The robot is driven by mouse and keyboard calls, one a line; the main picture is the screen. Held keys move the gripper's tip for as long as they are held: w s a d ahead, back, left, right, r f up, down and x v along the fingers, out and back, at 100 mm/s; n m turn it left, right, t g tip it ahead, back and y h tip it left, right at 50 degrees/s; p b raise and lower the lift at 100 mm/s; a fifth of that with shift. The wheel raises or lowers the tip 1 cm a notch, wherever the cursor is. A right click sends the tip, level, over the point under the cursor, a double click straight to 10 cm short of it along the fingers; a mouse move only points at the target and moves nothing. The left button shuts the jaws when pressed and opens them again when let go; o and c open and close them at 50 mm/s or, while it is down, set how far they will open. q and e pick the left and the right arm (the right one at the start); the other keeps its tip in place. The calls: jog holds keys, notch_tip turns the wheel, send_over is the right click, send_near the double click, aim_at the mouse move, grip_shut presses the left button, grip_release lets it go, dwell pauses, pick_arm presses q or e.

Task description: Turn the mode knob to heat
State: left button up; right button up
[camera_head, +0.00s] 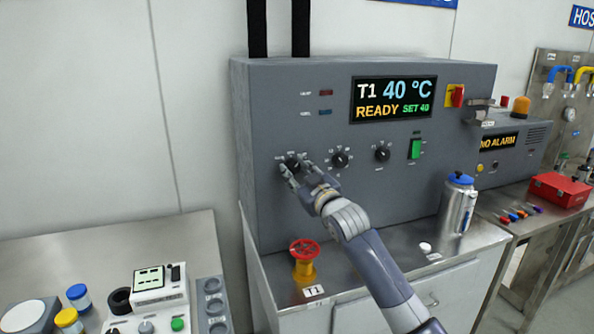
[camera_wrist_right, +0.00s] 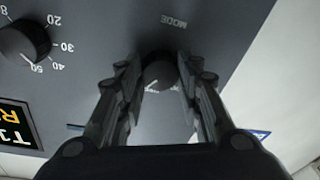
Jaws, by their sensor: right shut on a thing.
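The mode knob (camera_head: 293,163) is the leftmost black knob on the grey control panel (camera_head: 270,100). In the right wrist view the mode knob (camera_wrist_right: 158,74) sits between my fingers, under the label MODE, with a light pointer mark. My right gripper (camera_head: 300,170) is at the panel, shut on the mode knob. Its fingers also show on both sides of the knob in the right wrist view (camera_wrist_right: 160,90). The small words around the knob are too small to read, and the fingers cover part of it. My left gripper is in neither view.
Two other black knobs (camera_head: 339,160) (camera_head: 382,152) and a green switch (camera_head: 415,148) sit to the right. The display (camera_head: 393,98) reads T1 40 °C, READY, SET 40. A red-topped yellow valve (camera_head: 304,256) and a steel flask (camera_head: 457,205) stand on the bench below.

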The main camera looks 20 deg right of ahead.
jog(key=shift+f+m, duration=0.1)
jog(key=shift+m, duration=1.3)
jog(key=o, duration=1.1)
jog(key=shift+c, duration=0.2)
jog(key=s+d+f, duration=0.1)
jog(key=s, duration=1.1)
jog(key=shift+d, duration=0.2)
jog(key=shift+w+f, duration=0.1)
